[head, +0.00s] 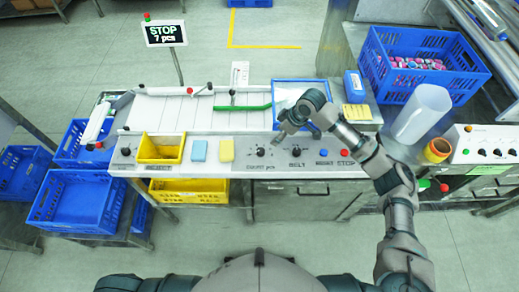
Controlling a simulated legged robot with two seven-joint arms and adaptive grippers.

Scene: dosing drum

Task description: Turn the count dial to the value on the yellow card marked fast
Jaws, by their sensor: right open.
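The count dial (261,152) is a dark knob on the white front panel, labelled COUNT pcs; its setting is too small to read. A yellow card (227,149) lies on the panel left of the dial, and a yellow pad (357,112) lies at the back right. I cannot read the word fast or a value on either. My right gripper (279,137) is open and empty above the panel, just right of and behind the count dial, apart from it as far as I can tell. My left gripper is out of view.
The belt dial (296,152), a blue button (323,152) and a red stop button (345,152) sit right of the count dial. A light blue card (199,150) and a yellow bin (160,148) are to the left. The display (165,33) reads STOP 7 pcs.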

